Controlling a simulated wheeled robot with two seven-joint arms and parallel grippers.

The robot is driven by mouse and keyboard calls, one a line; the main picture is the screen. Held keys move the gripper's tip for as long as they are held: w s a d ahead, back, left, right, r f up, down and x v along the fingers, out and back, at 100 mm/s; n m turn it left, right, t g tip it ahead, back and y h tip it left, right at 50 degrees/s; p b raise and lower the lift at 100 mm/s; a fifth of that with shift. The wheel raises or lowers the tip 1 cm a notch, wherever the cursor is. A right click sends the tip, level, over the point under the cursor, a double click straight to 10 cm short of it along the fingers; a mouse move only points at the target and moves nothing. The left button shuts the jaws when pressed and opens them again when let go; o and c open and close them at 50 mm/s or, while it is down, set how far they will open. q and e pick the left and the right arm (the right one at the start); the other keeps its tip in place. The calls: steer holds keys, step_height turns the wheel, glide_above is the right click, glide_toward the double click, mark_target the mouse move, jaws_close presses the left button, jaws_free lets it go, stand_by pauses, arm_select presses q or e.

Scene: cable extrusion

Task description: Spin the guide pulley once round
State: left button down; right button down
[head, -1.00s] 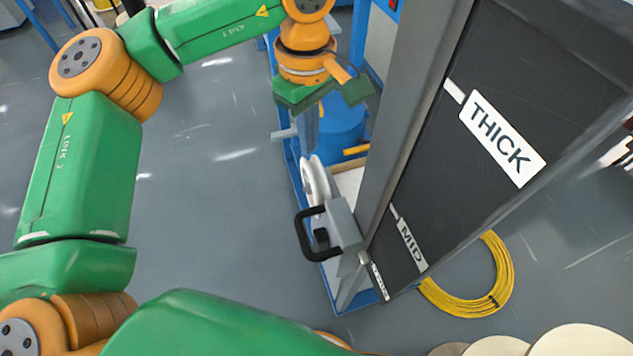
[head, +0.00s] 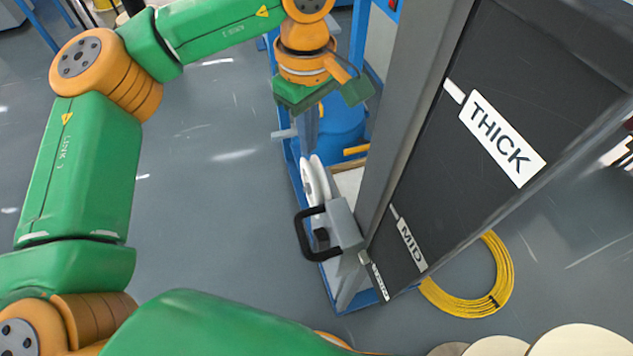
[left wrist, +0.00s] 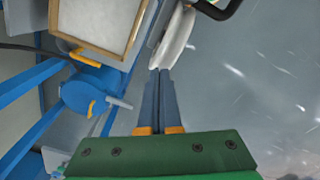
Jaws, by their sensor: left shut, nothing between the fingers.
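The guide pulley (head: 315,180) is a white wheel standing on edge on the blue machine frame, beside a black handle. It also shows in the left wrist view (left wrist: 178,38), at the top centre, seen nearly edge-on. My left gripper (head: 313,146) hangs just above the pulley in the head view, its fingers pointing down. In the left wrist view its closed fingertips (left wrist: 160,72) are at the pulley's near rim, with nothing between them. I cannot tell whether they touch it. My right gripper is not in view.
A tall dark panel (head: 440,190) marked THICK and MID stands right of the pulley. A black handle (head: 303,235) on a grey block sits just in front of it. A yellow cable coil (head: 468,309) lies on the floor. Open floor (head: 220,200) is to the left.

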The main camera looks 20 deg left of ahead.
arm_select(q)
steer(key=shift+f, duration=0.2)
steer(key=shift+f+b, duration=0.25)
steer(key=shift+b, duration=0.1)
steer(key=w+a+f+b, duration=0.1)
steer(key=w+a+f, duration=0.2)
steer(key=f, duration=0.4)
steer(key=shift+w+b, duration=0.3)
steer(key=shift+w, duration=0.4)
